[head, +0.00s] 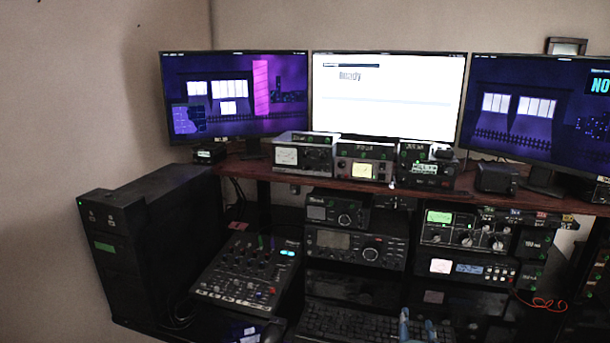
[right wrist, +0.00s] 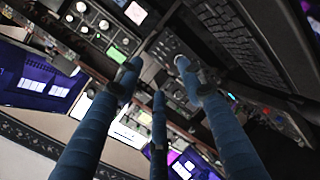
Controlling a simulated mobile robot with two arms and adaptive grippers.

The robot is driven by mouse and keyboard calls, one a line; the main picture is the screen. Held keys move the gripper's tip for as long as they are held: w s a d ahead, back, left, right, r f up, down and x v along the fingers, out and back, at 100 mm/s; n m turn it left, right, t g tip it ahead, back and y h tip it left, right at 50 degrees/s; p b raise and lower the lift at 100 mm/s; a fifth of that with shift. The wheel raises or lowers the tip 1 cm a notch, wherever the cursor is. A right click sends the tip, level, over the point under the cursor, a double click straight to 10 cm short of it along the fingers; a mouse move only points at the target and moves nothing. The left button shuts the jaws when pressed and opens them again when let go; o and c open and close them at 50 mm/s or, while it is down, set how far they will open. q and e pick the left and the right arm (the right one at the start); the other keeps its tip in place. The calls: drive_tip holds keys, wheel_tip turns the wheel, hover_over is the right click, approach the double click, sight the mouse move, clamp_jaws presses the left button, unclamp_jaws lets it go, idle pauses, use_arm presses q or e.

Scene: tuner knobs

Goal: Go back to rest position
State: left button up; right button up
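My right gripper (head: 416,326) shows at the bottom edge of the head view, in front of the radio rack and over the keyboard's right end. Only its blue fingertips show there. In the right wrist view its three blue fingers (right wrist: 157,75) are spread apart with nothing between them. A tuner with several round knobs and a green display (head: 465,232) sits in the rack above and to the right of the gripper. A green-lit unit with knobs also shows in the right wrist view (right wrist: 118,52), beyond the fingertips. My left gripper is in neither view.
A dark desk shelf (head: 285,175) carries several small radios and three monitors. A mixer (head: 250,272) and a black tower case (head: 125,240) stand at the left. A keyboard (head: 345,325) lies at the front. A red cable (head: 545,303) hangs at the right.

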drive_tip(key=s+f+m+g+y, duration=0.2)
drive_tip(key=s+f+m+g, duration=0.3)
drive_tip(key=s+f, duration=0.9)
drive_tip(key=s+a+f+m+g+y, duration=0.1)
drive_tip(key=s+f+m+g, duration=0.15)
drive_tip(key=s, duration=0.65)
drive_tip(key=s+a+f+m+g+y, duration=0.1)
drive_tip(key=s+a+f+g+y, duration=0.15)
drive_tip(key=s, duration=0.65)
drive_tip(key=s+f+g, duration=0.1)
drive_tip(key=s+f, duration=0.1)
drive_tip(key=f, duration=1.2)
drive_tip(key=s+f+g, duration=0.1)
drive_tip(key=s+f, duration=0.1)
drive_tip(key=f, duration=1.2)
drive_tip(key=s+d+f, duration=0.3)
drive_tip(key=s+f, duration=1)
drive_tip(key=s, duration=0.2)
drive_tip(key=shift+s+d+f+g+h, duration=0.2)
drive_tip(key=shift+d+f+g+h, duration=0.1)
drive_tip(key=shift+f+g+h, duration=0.15)
drive_tip(key=shift+n, duration=0.25)
